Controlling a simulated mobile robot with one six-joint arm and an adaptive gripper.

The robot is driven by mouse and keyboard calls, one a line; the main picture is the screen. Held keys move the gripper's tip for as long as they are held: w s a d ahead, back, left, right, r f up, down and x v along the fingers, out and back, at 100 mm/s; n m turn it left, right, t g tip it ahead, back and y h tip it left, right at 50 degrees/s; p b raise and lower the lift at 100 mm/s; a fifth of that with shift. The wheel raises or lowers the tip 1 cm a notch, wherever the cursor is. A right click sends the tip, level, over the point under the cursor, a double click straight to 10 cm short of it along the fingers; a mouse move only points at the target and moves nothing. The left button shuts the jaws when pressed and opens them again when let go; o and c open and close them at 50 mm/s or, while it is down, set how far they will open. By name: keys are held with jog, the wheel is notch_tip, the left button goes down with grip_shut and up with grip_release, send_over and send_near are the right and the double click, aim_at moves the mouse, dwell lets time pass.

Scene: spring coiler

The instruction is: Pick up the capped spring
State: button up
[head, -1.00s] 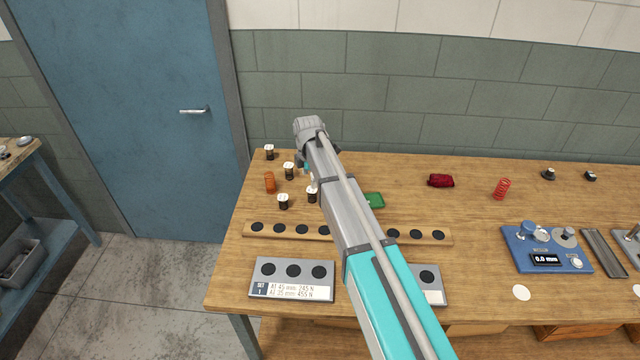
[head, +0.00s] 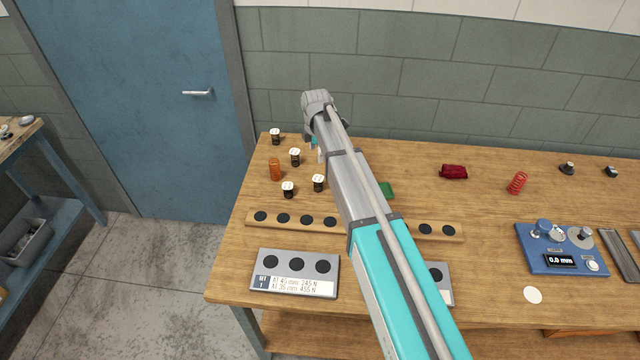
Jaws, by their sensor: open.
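Several small dark capped springs with white tops stand at the back left of the wooden bench: one at the back (head: 275,137), one in the middle (head: 295,158), one in front (head: 288,190) and one beside my arm (head: 318,183). The frames do not single out one of them. My gripper (head: 317,148) hangs below my grey wrist, just right of this group. It is mostly hidden behind my arm, and only small teal and pale parts show. No spring is visibly held in it.
A wooden strip with dark round spots (head: 290,220) and a grey labelled plate (head: 295,273) lie in front. A red block (head: 453,172), a red spring (head: 517,183) and a blue gauge (head: 560,250) are to the right.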

aim_at(318, 179)
jog(key=shift+f, duration=0.15)
notch_tip(318, 179, down, 8)
jog(key=b, duration=0.8)
jog(key=shift+f, duration=0.15)
jog(key=shift+b, duration=0.3)
jog(key=shift+f, duration=0.15)
jog(key=shift+s+d+f+b, duration=0.1)
jog(key=shift+s+f+b, duration=0.05)
jog(key=shift+f+b, duration=1.15)
jog(key=shift+s+d+f+b, duration=0.1)
jog(key=shift+f+b, duration=1.05)
jog(key=shift+b, duration=0.15)
jog(key=c, duration=1.1)
jog(key=shift+r, duration=0.15)
